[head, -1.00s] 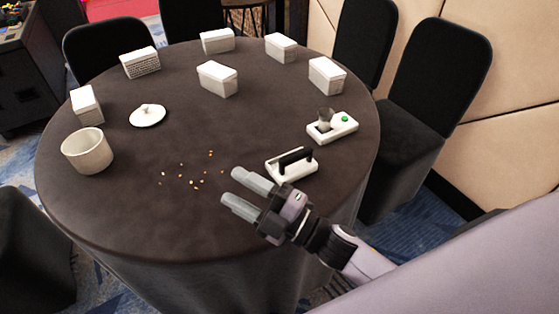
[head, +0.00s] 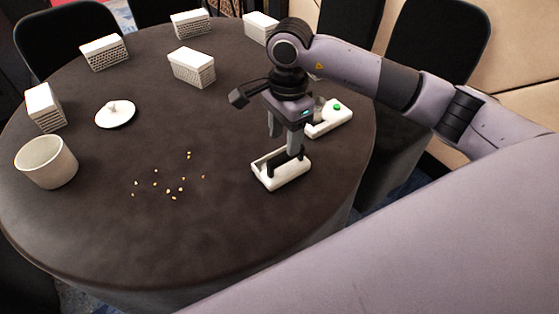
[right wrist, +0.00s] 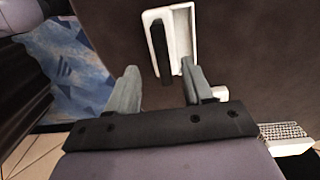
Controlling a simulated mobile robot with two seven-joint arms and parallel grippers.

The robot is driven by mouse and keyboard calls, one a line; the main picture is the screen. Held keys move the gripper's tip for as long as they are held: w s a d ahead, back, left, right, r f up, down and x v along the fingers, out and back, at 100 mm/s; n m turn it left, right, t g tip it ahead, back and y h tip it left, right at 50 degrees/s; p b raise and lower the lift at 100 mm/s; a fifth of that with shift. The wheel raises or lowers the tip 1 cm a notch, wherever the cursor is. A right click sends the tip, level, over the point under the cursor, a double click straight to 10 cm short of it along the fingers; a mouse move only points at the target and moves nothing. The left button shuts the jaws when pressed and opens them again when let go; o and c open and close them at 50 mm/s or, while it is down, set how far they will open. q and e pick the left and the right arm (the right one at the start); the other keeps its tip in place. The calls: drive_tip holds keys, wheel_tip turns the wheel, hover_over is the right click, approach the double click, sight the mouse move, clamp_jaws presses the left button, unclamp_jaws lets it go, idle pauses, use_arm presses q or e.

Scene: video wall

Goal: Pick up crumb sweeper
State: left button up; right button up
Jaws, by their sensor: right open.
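The crumb sweeper (head: 285,180), a white body with a dark bar handle, lies on the dark round table (head: 215,225) right of the crumbs. My right gripper (head: 284,138) is open and points down just above it. One finger hides part of the sweeper in the head view. In the right wrist view the sweeper (right wrist: 183,45) lies ahead of the open fingers (right wrist: 159,70), with its black handle (right wrist: 160,50) roughly in line with the gap between them. I see nothing held. My left gripper is not in view.
A white device with a green button (head: 330,117) stands just behind my right gripper. Crumbs (head: 170,185) lie to the left. A white pot (head: 46,165), a lid (head: 115,115) and several white boxes (head: 192,68) stand left and behind. Black chairs surround the table.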

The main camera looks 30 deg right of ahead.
sight(282, 161)
drive_tip(key=shift+w+d+f, duration=0.15)
drive_tip(key=shift+w+d, duration=0.05)
drive_tip(key=shift+d, duration=0.15)
drive_tip(key=shift+d+f, duration=0.1)
drive_tip(key=shift+f, duration=0.3)
wheel_tip(282, 161, down, 6)
drive_tip(key=shift+r+p, duration=0.1)
drive_tip(key=shift+p, duration=0.4)
clamp_jaws()
